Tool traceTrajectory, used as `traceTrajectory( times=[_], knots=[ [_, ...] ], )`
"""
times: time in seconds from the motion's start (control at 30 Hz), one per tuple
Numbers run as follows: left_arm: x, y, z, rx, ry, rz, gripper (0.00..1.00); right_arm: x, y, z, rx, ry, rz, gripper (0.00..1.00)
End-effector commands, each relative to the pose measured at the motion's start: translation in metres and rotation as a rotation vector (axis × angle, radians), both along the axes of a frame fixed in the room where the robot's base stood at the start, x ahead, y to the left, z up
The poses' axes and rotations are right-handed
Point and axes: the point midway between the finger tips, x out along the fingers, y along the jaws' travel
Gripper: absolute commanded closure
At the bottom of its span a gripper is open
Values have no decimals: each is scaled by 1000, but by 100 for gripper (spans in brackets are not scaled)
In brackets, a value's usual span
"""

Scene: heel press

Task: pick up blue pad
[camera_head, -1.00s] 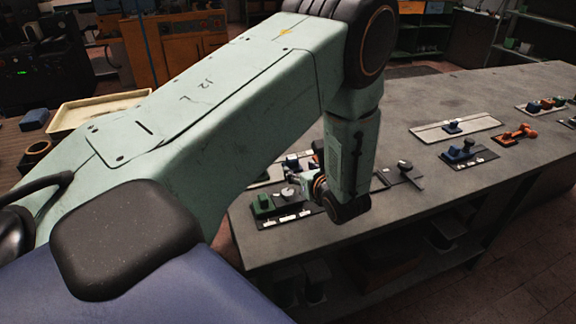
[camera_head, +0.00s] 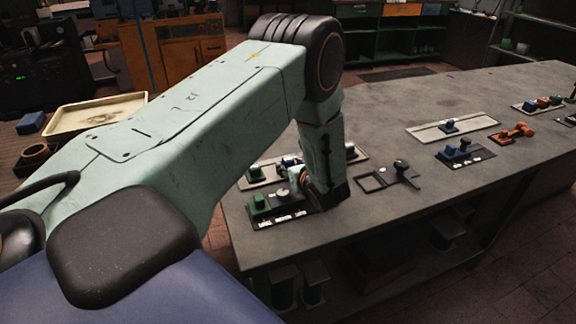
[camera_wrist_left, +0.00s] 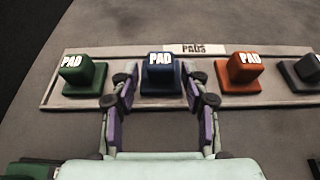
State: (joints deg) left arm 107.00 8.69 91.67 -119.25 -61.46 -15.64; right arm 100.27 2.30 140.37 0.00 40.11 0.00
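The blue pad (camera_wrist_left: 159,76), a block with a white PAD label, stands in a grey tray (camera_wrist_left: 120,53) in the left wrist view. My left gripper (camera_wrist_left: 160,84) is open. Its two fingers lie to the left and right of the blue pad in the picture, with gaps showing; I cannot tell how high they are. In the head view my left gripper (camera_head: 297,176) is small and partly hidden by my own arm beside the tray. My right gripper is not in view.
A green pad (camera_wrist_left: 84,75) and an orange pad (camera_wrist_left: 240,73) flank the blue one, with a dark pad (camera_wrist_left: 304,72) at the right. A dark panel with a green block (camera_head: 260,203) lies nearer. A black lever piece (camera_head: 400,167) stands right of my arm.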

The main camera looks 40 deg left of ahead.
Motion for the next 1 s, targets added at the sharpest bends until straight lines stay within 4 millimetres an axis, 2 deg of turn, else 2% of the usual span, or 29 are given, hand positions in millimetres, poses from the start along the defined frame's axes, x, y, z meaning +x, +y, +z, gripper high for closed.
traceTrajectory(
  times=[0.07, 0.5, 0.8, 0.87, 1.0],
  knots=[
    [0, 0, 0, 0, 0, 0, 63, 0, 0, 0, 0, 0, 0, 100],
    [0, 0, 0, 0, 1, 0, 100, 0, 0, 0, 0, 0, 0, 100],
    [0, 0, 2, -1, 0, 0, 100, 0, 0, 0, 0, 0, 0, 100],
    [0, 0, 8, 0, -1, 0, 100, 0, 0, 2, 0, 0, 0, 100],
    [1, 0, 33, -1, -3, 0, 100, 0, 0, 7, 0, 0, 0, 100]
  ],
)
